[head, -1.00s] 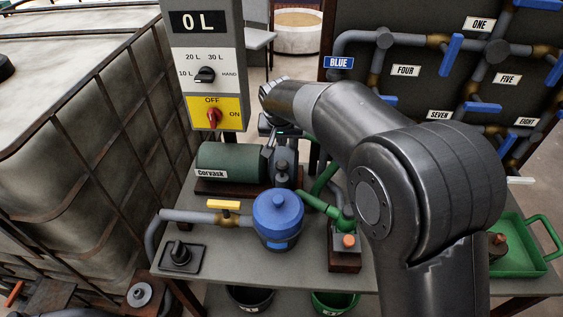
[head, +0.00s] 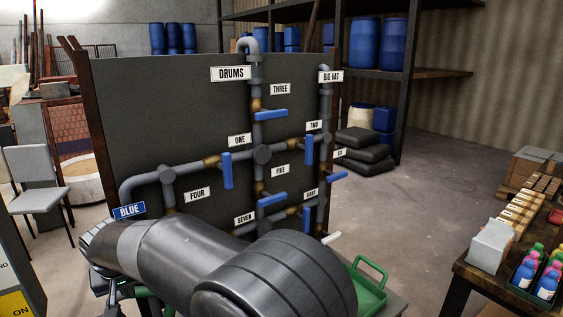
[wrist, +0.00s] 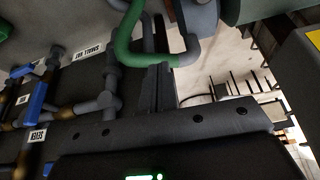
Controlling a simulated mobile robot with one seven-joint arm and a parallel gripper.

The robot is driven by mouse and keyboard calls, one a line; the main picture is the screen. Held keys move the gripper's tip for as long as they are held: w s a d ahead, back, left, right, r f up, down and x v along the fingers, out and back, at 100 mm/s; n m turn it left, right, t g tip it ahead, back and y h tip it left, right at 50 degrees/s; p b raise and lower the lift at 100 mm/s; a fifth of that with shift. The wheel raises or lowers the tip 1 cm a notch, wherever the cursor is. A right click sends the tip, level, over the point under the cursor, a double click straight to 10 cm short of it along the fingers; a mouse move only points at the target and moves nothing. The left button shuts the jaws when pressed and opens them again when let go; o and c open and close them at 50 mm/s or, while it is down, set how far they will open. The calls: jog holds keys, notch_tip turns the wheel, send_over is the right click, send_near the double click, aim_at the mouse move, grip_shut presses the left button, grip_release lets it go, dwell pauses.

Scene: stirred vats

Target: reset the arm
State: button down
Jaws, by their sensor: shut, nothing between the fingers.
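My arm reaches from the lower middle of the head view to the left, in front of a dark pipe board (head: 130,100). In the wrist view my gripper (wrist: 155,30) shows as two dark fingers side by side, shut with nothing between them.
A green tray (head: 368,285) lies right of my arm. A chair (head: 35,180) stands left; a table with bottles (head: 525,275) stands right.

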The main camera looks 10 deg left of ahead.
jog(key=w+d+r+m, duration=0.15)
jog(key=d+r, duration=0.25)
jog(key=d, duration=0.7)
jog(key=w+d+r+m+t+h, duration=0.1)
jog(key=w+d+r, duration=0.15)
jog(key=d, duration=0.85)
jog(key=w+d+r+m, duration=0.15)
jog(key=d+r, duration=0.25)
jog(key=d, duration=0.8)
jog(key=s+d+f+m+h, duration=0.1)
jog(key=s+d+m, duration=0.1)
jog(key=s+d, duration=0.6)
jog(key=s+d+f+m+t+h, duration=0.1)
jog(key=s+d, duration=0.7)
jog(key=d, duration=0.8)
jog(key=shift+s+f+m, duration=0.4)
jog(key=shift+f+m, duration=0.15)
jog(key=shift+m, duration=0.05)
jog(key=shift+d, duration=0.1)
